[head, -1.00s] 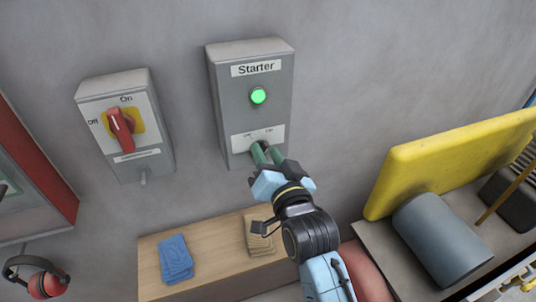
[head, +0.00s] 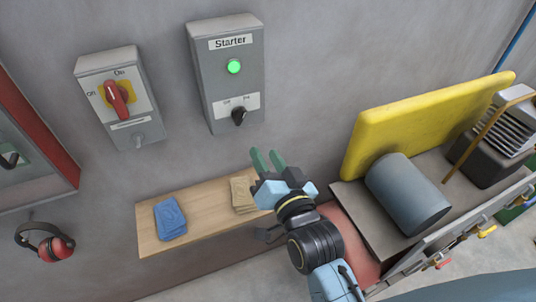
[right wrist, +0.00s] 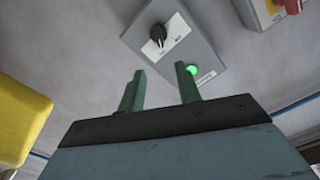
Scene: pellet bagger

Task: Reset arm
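My right gripper (head: 267,160) is in the middle of the head view, below the grey Starter box (head: 225,85) and apart from it. Its two green fingers are parted with nothing between them; they also show in the right wrist view (right wrist: 160,90). The Starter box has a lit green lamp (head: 234,67) and a black rotary knob (head: 239,115) below it. The knob also shows in the right wrist view (right wrist: 158,35), beyond the fingertips. My left gripper is in neither view.
A grey switch box with a red handle (head: 117,98) is on the wall at left. A wooden shelf (head: 205,208) below holds blue and tan folded cloths. Ear defenders (head: 50,246) hang at lower left. A yellow panel (head: 420,120) and grey cylinder (head: 405,193) stand at right.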

